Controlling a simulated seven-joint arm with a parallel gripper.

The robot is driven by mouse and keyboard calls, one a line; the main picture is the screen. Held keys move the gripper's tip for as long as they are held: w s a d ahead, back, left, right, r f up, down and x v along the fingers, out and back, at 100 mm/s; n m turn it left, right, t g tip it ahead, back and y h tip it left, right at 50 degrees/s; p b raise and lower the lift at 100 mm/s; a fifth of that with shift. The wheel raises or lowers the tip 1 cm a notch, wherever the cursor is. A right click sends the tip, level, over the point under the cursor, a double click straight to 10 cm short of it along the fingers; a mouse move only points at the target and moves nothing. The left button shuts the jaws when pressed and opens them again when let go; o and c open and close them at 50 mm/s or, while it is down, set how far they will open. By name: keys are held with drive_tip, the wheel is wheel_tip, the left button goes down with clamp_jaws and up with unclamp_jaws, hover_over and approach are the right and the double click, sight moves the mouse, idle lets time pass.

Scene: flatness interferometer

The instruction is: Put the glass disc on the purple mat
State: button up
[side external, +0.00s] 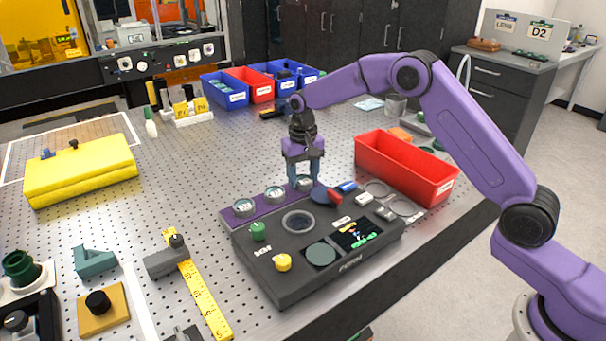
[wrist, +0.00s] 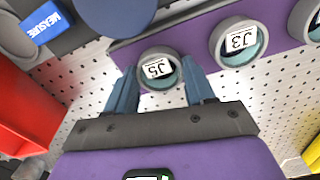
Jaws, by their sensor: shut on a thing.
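A glass disc in a grey ring, labelled J5 (wrist: 157,68), is between the two fingers of my gripper (wrist: 161,90), which is shut on it. In the side view my gripper (side external: 304,178) points down, with the disc (side external: 304,184) low between its fingertips. The purple mat (wrist: 195,48) lies under or just behind the disc, whose near edge overlaps the mat's border. I cannot tell if it touches the mat. Two similar discs, one labelled J3 (wrist: 238,42), stand on the mat (side external: 258,206), to the left in the side view.
The dark instrument (side external: 285,262), with knobs, a round port and a screen, stands in front of the mat. A blue MEASURE block (side external: 347,187) and a dark blue round piece are close to my gripper. A red bin (side external: 405,173) is to the right.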

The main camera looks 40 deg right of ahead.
sight(303, 179)
drive_tip(key=o, duration=1.1)
drive_tip(key=shift+c, duration=0.2)
wheel_tip(303, 179, up, 12)
drive_tip(key=s+a+r+n, duration=0.2)
drive_tip(key=s+a+n, duration=0.15)
drive_tip(key=s, duration=0.55)
drive_tip(key=s+a+n, duration=0.2)
drive_tip(key=s+n, duration=0.2)
drive_tip(key=s, duration=0.9)
drive_tip(key=s+d+f+n, duration=0.1)
drive_tip(key=s+d+n, duration=0.1)
drive_tip(key=s, duration=0.5)
drive_tip(key=s+d+f+n, duration=0.2)
drive_tip(key=s+d+n, duration=0.1)
drive_tip(key=s, duration=0.4)
drive_tip(key=s+d+f+n, duration=0.2)
drive_tip(key=s+d, duration=0.2)
drive_tip(key=s, duration=0.4)
drive_tip(key=shift+d, duration=0.35)
